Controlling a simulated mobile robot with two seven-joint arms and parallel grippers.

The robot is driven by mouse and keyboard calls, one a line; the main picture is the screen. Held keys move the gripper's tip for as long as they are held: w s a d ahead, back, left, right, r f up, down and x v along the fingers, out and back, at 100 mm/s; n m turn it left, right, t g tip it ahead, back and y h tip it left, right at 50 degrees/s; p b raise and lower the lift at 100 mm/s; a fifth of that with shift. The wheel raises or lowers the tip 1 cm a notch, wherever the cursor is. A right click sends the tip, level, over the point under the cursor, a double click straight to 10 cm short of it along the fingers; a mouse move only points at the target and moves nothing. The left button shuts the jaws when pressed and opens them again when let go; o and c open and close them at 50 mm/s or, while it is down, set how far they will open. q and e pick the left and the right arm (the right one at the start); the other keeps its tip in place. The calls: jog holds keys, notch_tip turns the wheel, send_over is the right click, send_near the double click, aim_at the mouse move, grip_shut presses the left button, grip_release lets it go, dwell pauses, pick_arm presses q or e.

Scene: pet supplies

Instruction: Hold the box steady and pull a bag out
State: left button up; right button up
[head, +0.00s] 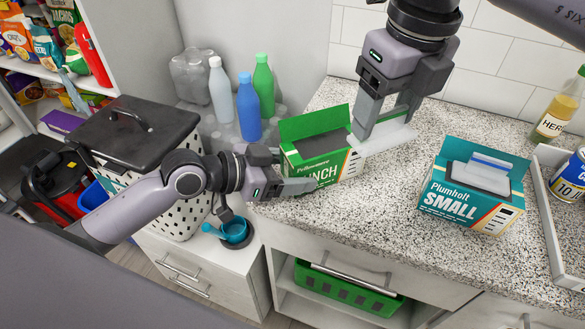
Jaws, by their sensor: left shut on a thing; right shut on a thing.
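A green open-topped box marked "PUNCH" or similar, lettering partly covered, (331,170) stands on the speckled counter, its lid flap raised at the back. My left gripper (300,186) is shut on the box at its lower left front. My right gripper (372,128) comes from above and is shut on a pale, flat bag (394,138). The bag lies across the view of the box's right upper edge; I cannot tell whether any of it is still inside. Part of the box's right side is hidden behind it.
A teal "Plumholt SMALL" box (467,200) with pale bags in its opening stands to the right. Beyond it are a white tray (547,222), a can (571,180) and a yellow bottle (556,112). Counter between the boxes is clear. A dark-lidded bin (135,125) stands left.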

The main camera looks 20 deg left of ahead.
pick_arm(q)
jog(key=shift+f, duration=0.15)
jog(key=o, duration=1.6)
jog(key=shift+o, duration=0.2)
jog(key=b+v, duration=0.1)
jog(key=v, duration=1.1)
